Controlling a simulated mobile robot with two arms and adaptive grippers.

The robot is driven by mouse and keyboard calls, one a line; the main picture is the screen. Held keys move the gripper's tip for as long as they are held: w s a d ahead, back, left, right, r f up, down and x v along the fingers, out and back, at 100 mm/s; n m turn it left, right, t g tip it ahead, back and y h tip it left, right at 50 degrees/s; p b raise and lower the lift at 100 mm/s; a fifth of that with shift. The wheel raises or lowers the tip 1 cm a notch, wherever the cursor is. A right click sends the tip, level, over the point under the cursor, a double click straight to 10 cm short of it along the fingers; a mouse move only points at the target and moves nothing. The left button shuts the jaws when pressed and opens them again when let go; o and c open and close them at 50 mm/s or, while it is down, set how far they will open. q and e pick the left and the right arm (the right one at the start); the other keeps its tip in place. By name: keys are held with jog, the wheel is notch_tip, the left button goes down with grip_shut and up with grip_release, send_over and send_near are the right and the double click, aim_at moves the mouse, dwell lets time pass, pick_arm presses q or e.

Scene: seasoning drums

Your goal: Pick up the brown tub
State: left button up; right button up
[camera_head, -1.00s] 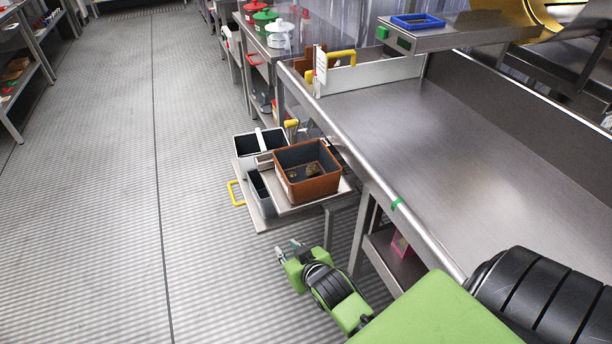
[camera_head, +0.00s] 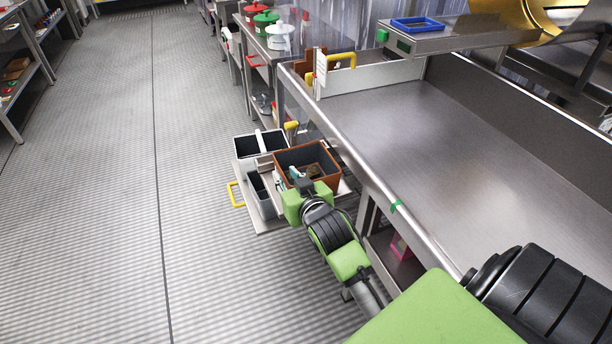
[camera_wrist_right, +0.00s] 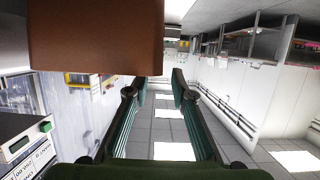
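The brown tub (camera_head: 297,156) is an open rectangular bin with a dark inside. It stands upright on a low metal cart beside the workbench. My right gripper (camera_head: 298,176) is at the tub's near side in the head view and hides part of that wall. In the right wrist view the tub's plain brown wall (camera_wrist_right: 95,38) fills the upper left, close to the fingers. The right gripper's two fingers (camera_wrist_right: 153,92) are spread apart with nothing between them. I cannot tell whether a finger touches the tub. My left gripper is not in view.
Two grey bins (camera_head: 258,143) (camera_head: 262,194) stand on the low cart (camera_head: 243,172) left of the tub. The cart has a yellow handle (camera_head: 236,195). The metal workbench (camera_head: 440,150) is close on the right. The floor to the left is clear.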

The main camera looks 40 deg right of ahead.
aim_at(280, 170)
jog(key=shift+p+x, duration=0.3)
jog(key=shift+x, duration=2.45)
jog(key=shift+f, duration=0.1)
jog(key=shift+c, duration=0.4)
grip_shut()
